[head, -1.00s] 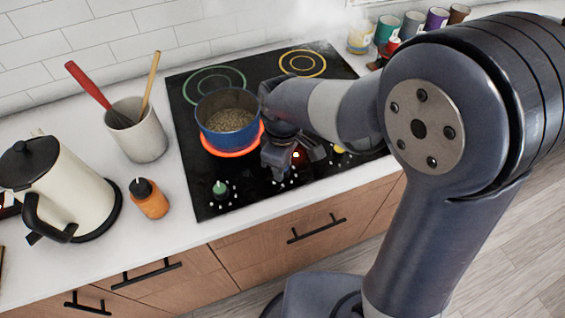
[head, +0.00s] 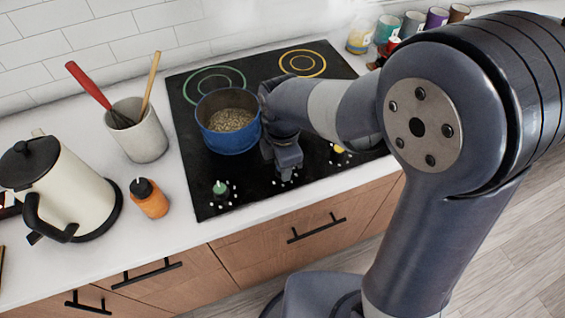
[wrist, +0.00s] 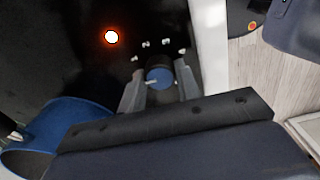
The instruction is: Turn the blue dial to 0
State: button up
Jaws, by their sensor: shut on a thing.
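The blue dial (wrist: 160,78) sits on the black cooktop (head: 200,178) near its front edge. In the wrist view it is between the two fingers of my gripper (wrist: 158,86), which is shut on it. In the head view my gripper (head: 283,165) points down at the cooktop, right of the blue pot, and hides the dial. The blue pot (head: 232,140) stands on the front left burner with grainy food in it. No orange ring shows around it.
A green dial (head: 220,188) is left and a yellow dial (head: 340,148) right of my gripper. The pot (wrist: 60,125) is close beside my gripper. A kettle (head: 75,195), an orange bottle (head: 149,200) and a utensil crock (head: 142,138) stand on the left counter.

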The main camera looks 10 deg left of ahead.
dwell(0.5)
jog(key=o, duration=1)
jog(key=shift+c, duration=0.2)
jog(key=shift+r, duration=0.1)
notch_tip(320, 180, up, 11)
jog(key=shift+f, duration=0.2)
